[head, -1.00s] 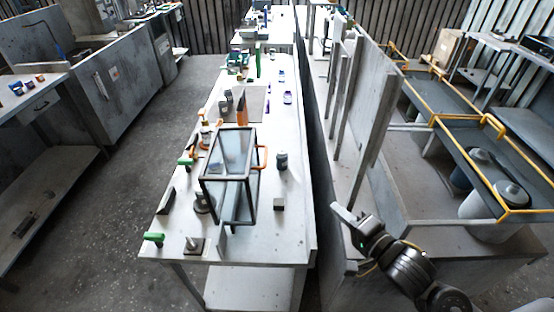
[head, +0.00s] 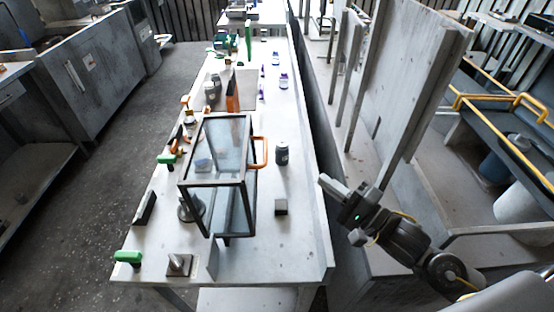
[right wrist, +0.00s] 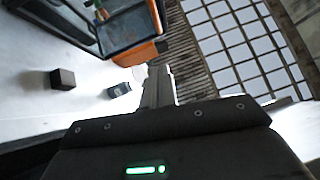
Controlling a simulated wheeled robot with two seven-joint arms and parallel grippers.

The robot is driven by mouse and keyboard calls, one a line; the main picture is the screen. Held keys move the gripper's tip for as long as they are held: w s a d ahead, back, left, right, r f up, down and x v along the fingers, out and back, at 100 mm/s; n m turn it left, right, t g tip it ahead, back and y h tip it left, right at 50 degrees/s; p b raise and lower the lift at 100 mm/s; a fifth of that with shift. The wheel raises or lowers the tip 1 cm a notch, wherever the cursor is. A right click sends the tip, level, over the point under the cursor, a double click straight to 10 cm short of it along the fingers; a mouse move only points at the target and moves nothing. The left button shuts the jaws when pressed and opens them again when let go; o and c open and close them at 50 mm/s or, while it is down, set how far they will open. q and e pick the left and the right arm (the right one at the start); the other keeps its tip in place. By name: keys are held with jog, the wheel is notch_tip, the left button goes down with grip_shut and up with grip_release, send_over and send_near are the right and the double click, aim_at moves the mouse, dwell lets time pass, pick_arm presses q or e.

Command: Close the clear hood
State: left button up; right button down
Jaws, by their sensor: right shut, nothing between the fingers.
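The clear hood (head: 222,140) is a dark-framed box with see-through panels and an orange handle (head: 264,152) on its right side. It stands on the long grey bench. I cannot tell for sure how far its panel is tilted. My right gripper (head: 326,183) is shut and empty, to the right of the bench edge and apart from the hood. In the right wrist view the shut fingers (right wrist: 158,85) point towards the hood (right wrist: 120,25), with its orange handle (right wrist: 135,53) beyond the tips. My left gripper is not in view.
A dark jar (head: 281,154) and a small dark block (head: 281,207) stand on the bench right of the hood. Upright grey panels (head: 425,90) rise behind my right arm. A green-handled tool (head: 128,257) lies at the bench's near left corner.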

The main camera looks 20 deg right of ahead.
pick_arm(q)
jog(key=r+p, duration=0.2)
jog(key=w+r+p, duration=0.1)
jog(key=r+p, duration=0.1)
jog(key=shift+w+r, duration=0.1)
pick_arm(e)
jog(key=a+x, duration=0.1)
jog(key=x, duration=0.5)
jog(key=s+a+x, duration=0.1)
jog(key=x, duration=0.5)
jog(key=shift+a+r, duration=0.35)
jog(key=shift+a, duration=0.05)
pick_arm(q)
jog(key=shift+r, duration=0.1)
pick_arm(e)
jog(key=shift+r, duration=0.1)
